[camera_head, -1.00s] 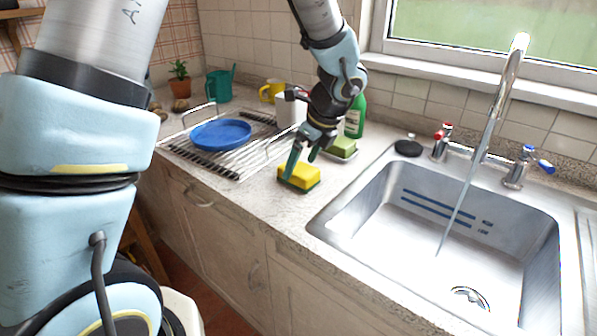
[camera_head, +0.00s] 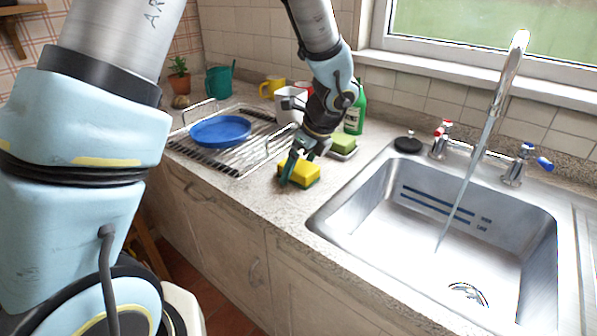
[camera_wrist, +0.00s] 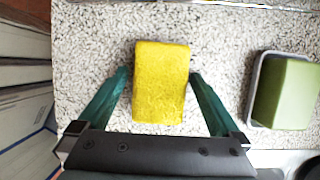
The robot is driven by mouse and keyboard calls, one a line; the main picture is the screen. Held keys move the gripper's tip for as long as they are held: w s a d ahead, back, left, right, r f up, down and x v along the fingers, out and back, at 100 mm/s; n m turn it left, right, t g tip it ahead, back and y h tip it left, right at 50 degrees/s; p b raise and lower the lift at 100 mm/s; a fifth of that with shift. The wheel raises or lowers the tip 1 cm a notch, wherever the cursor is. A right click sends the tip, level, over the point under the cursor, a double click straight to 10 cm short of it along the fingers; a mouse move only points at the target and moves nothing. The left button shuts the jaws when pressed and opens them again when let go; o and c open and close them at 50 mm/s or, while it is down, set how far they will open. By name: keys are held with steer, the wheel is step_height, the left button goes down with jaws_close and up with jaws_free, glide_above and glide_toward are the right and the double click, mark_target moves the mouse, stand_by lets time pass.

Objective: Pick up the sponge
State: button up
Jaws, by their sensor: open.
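The yellow sponge (camera_head: 304,172) with a green underside lies on the speckled counter, left of the sink. In the wrist view the sponge (camera_wrist: 160,82) is between the two green fingers of my gripper (camera_wrist: 158,82). The fingers are apart, with a gap on each side of the sponge. In the head view my gripper (camera_head: 300,168) is down at the sponge, its near finger covering part of the sponge's left side.
A green block in a pale dish (camera_wrist: 250,92) sits to the right of the sponge. A dish rack (camera_head: 232,167) with a blue plate (camera_head: 220,131) stands left. A green bottle (camera_head: 355,112) and white mug (camera_head: 288,104) are behind. The sink (camera_head: 345,213) is right, tap running.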

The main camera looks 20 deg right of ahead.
mark_target(298, 164)
steer(key=c, duration=1.3)
steer(key=shift+o, duration=0.2)
steer(key=shift+r, duration=0.1)
step_height(298, 164, up, 10)
steer(key=shift+r+b, duration=0.2)
steer(key=shift+b, duration=0.3)
